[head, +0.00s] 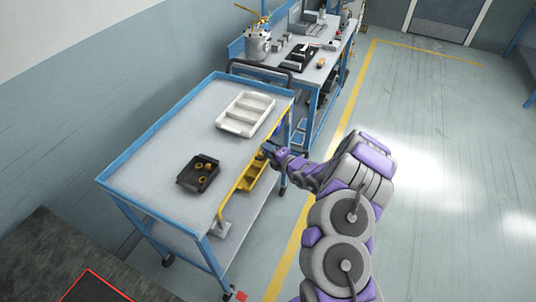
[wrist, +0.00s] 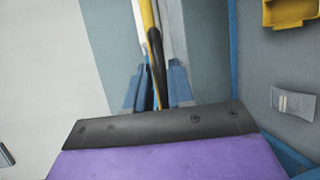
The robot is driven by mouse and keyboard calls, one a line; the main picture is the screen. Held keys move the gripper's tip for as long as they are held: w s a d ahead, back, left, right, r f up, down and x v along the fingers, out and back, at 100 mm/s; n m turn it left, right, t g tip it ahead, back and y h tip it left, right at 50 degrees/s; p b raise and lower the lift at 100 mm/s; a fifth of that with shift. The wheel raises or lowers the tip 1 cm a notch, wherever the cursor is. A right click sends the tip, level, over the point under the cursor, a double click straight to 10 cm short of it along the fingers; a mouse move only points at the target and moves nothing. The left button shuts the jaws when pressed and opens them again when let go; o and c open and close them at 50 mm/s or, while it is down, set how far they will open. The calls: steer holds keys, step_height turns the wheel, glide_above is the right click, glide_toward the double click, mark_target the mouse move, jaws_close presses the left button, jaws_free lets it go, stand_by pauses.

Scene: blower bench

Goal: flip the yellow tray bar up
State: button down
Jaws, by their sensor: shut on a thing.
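The yellow tray bar (head: 239,186) runs along the right side of the blue cart. In the wrist view the yellow bar (wrist: 147,14) leads down into a black curved section between the fingers. My gripper (head: 268,149) is at the cart's right edge, at the bar's upper part; in the wrist view my gripper (wrist: 157,72) has its two blue fingers on either side of the black section, shut on it. The fingers hide part of the hold. A yellow bin (head: 251,178) hangs beside the bar, low at the cart's side; its corner shows in the wrist view (wrist: 292,12).
The cart top (head: 185,120) holds a white compartment tray (head: 246,113) and a black bin (head: 198,174) with several orange rings. A workbench (head: 300,62) with a metal pot (head: 257,45) stands behind. The floor (head: 430,170) to the right is clear.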

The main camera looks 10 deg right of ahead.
steer(key=shift+r, duration=0.55)
steer(key=c, duration=1.2)
jaws_free()
steer(key=shift+o, duration=0.2)
steer(key=shift+s, duration=0.1)
steer(key=p+v, duration=0.3)
steer(key=v, duration=1.4)
steer(key=shift+p, duration=0.4)
steer(key=shift+d, duration=0.15)
